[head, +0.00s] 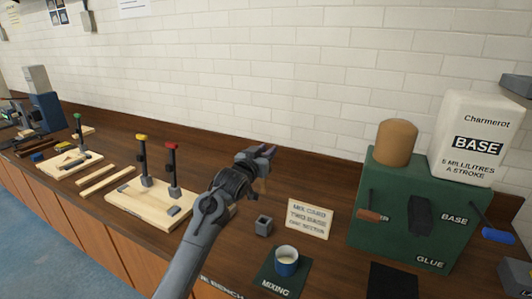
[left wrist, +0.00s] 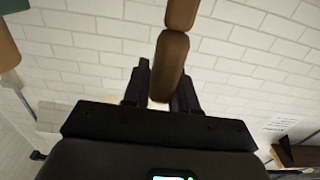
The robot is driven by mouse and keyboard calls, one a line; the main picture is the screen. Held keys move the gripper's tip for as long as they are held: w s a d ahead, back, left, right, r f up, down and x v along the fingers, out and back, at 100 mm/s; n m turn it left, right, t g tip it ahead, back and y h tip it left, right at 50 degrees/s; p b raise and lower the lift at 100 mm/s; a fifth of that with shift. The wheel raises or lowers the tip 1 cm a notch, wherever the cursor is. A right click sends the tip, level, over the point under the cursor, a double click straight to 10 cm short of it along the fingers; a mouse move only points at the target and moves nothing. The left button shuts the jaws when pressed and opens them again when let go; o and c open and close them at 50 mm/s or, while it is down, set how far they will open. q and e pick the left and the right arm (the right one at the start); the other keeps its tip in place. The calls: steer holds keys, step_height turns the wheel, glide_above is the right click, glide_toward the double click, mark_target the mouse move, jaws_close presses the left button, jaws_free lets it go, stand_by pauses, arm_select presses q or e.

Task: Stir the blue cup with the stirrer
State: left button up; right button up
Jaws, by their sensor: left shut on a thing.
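The blue cup (head: 286,267) stands upright on the dark green mat marked MIXING (head: 262,283), with pale contents showing at its top. My left gripper (head: 262,155) is above the bench, up and to the left of the cup and apart from it. It is shut on a brown wooden stick, likely the stirrer (head: 263,184), mostly hidden by the gripper in the head view. In the left wrist view the brown stick (left wrist: 170,62) sits between the fingers of the left gripper (left wrist: 163,88). The stick's far end is out of view. My right gripper is not in view.
A small grey open-topped holder (head: 264,226) and a lettered card (head: 310,220) stand near the cup. A green GLUE box (head: 392,240) with a white BASE container (head: 478,140) is at right. Wooden frames with clamps (head: 150,196) lie at left.

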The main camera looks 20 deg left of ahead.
arm_select(q)
steer(key=shift+r, duration=0.2)
stand_by(0.3)
steer(key=s+d+r+y+p, duration=0.1)
steer(key=s+d+r+p, duration=0.25)
steer(key=p, duration=0.35)
steer(key=s+d+f+g+p, duration=0.1)
steer(key=s+d+f+p, duration=0.2)
steer(key=s+d+p, duration=0.4)
step_height(320, 180, down, 16)
steer(key=s+d+b, duration=0.1)
steer(key=b, duration=0.2)
steer(key=shift+d+f+m+h, duration=0.25)
steer(key=shift+m+h, duration=0.15)
steer(key=shift+s+a, duration=0.1)
stand_by(0.6)
